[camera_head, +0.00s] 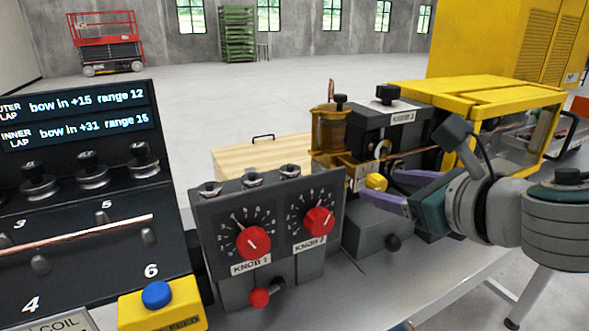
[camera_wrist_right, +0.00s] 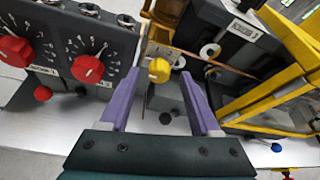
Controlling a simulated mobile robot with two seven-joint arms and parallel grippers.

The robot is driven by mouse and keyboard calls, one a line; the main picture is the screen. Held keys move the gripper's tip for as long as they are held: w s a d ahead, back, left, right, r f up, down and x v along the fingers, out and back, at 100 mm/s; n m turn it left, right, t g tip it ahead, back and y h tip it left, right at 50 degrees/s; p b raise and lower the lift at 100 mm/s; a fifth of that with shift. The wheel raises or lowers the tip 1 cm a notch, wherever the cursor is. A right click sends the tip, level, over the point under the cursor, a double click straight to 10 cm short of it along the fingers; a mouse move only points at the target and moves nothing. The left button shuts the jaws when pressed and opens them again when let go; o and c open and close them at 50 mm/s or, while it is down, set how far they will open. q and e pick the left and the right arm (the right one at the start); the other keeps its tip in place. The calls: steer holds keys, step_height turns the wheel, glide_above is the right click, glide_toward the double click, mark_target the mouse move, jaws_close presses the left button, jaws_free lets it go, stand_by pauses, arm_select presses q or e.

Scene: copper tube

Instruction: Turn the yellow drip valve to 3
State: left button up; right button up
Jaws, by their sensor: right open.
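The yellow drip valve (camera_head: 376,182) is a small round knob below the amber oil cup (camera_head: 329,128) in the head view. In the right wrist view the yellow valve (camera_wrist_right: 159,70) lies ahead of my right gripper, a little left of the middle. My right gripper (camera_head: 383,190) has purple fingers and is open. In the wrist view its fingers (camera_wrist_right: 158,90) are spread wide, with the valve beyond and between the tips, apparently apart from them. I cannot read any valve setting. My left gripper is not in view.
The control box (camera_head: 262,215) with two red knobs stands left of my right gripper. A copper tube (camera_head: 414,153) runs right from the machine toward the yellow guard frame (camera_head: 466,95). A yellow box with a blue button (camera_head: 157,295) is at the front left.

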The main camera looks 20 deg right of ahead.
steer(key=shift+w+f, duration=0.2)
steer(key=shift+w, duration=0.25)
jaws_close()
stand_by(0.3)
